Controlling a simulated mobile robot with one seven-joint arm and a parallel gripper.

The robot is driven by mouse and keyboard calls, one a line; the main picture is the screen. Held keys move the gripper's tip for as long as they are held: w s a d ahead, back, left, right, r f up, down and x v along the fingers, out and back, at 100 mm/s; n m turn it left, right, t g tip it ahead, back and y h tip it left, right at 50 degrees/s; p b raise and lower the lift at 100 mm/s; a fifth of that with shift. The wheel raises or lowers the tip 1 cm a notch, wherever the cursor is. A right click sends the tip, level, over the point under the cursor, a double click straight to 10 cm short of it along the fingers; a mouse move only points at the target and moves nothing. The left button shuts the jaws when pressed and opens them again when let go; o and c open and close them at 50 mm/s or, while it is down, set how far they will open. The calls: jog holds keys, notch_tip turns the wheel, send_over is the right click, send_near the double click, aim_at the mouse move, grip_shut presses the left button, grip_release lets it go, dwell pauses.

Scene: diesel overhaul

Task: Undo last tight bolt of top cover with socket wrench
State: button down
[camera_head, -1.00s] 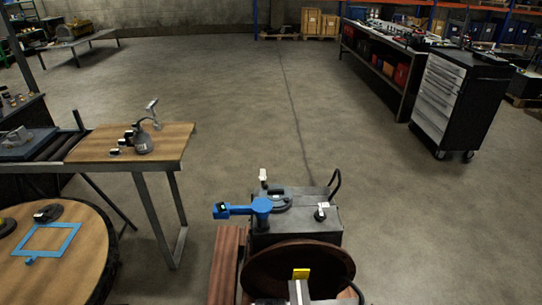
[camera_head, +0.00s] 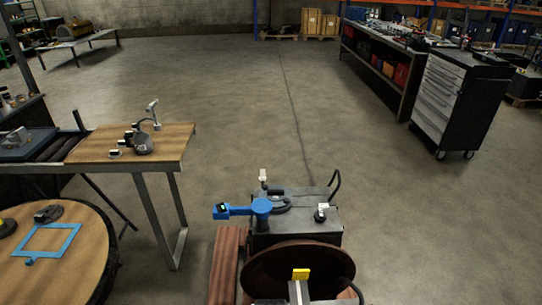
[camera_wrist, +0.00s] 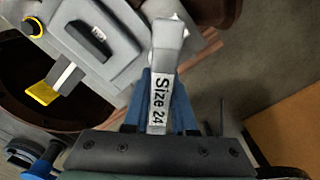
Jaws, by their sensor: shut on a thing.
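My gripper (camera_wrist: 160,78) is shut on a grey metal tool marked "Size 24" (camera_wrist: 166,50), which I take for the socket wrench. The blue fingers sit on both sides of its shaft, and the tool reaches up in the wrist view. A grey cover-like part (camera_wrist: 118,58) with a dark recess lies to its left, apart from the tool in the picture; I cannot tell if it is the top cover. No bolt can be made out. In the head view my gripper cannot be made out; a dark machine (camera_head: 290,228) with a blue part (camera_head: 262,206) stands at the bottom centre.
A yellow-tipped lever shows in the head view (camera_head: 301,274) and wrist view (camera_wrist: 42,93). A round brown rim (camera_head: 262,268) is behind it. A wooden-topped table (camera_head: 172,140) with a can and small tools stands left. A round table (camera_head: 85,262) holds a blue frame. The centre floor is clear.

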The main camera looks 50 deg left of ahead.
jog(key=shift+r+p, duration=1.45)
jog(key=shift+r, duration=0.25)
notch_tip(320, 180, up, 6)
jog(key=p, duration=0.6)
jog(key=shift+r, duration=0.1)
